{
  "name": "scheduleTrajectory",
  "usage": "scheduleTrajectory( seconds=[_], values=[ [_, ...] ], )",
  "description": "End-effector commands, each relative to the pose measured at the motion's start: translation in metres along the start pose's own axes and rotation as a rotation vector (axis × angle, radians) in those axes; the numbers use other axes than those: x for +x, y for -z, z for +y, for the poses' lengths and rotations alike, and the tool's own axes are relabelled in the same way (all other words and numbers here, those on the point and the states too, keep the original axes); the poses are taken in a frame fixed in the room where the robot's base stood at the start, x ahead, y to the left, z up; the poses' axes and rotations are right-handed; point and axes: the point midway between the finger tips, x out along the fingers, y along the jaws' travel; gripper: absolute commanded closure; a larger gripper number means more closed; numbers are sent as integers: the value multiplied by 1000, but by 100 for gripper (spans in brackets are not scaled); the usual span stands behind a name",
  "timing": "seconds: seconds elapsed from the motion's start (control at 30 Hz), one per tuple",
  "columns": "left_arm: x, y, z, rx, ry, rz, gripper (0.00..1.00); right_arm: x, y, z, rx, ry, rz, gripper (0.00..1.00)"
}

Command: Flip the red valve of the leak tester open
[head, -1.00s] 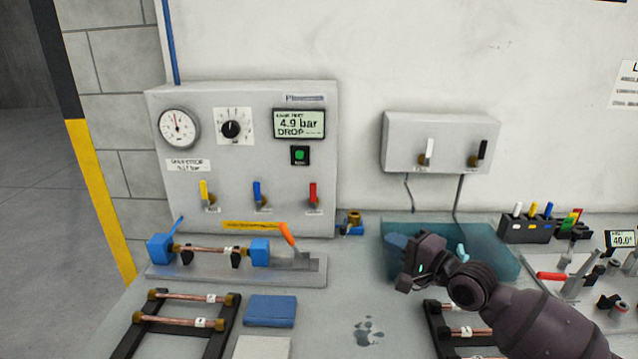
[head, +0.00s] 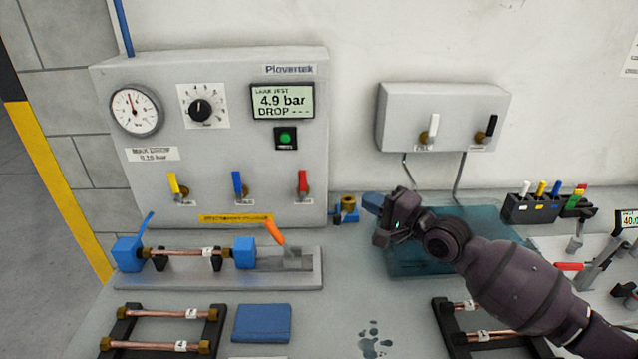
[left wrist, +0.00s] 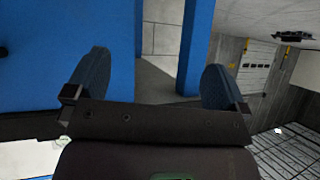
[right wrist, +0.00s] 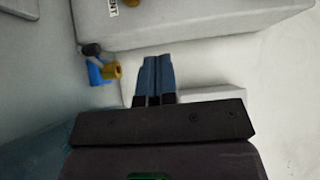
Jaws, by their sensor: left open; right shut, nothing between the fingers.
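A brass fitting on a blue base (head: 347,208) stands between the panel and my right gripper. A clamp fixture (head: 218,272) holding a copper tube lies in front of the panel. A grey box with two valves (head: 443,117) hangs to the right.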

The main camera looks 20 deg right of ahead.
Motion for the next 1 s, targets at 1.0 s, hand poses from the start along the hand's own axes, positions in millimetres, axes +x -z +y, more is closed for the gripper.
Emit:
scheduleTrajectory(
  seconds=[1.0],
  values=[
    [-1, 18, 0, 2, -1, 23, 0, 122, -22, -1, 1, 1, 0, 100]
  ],
)
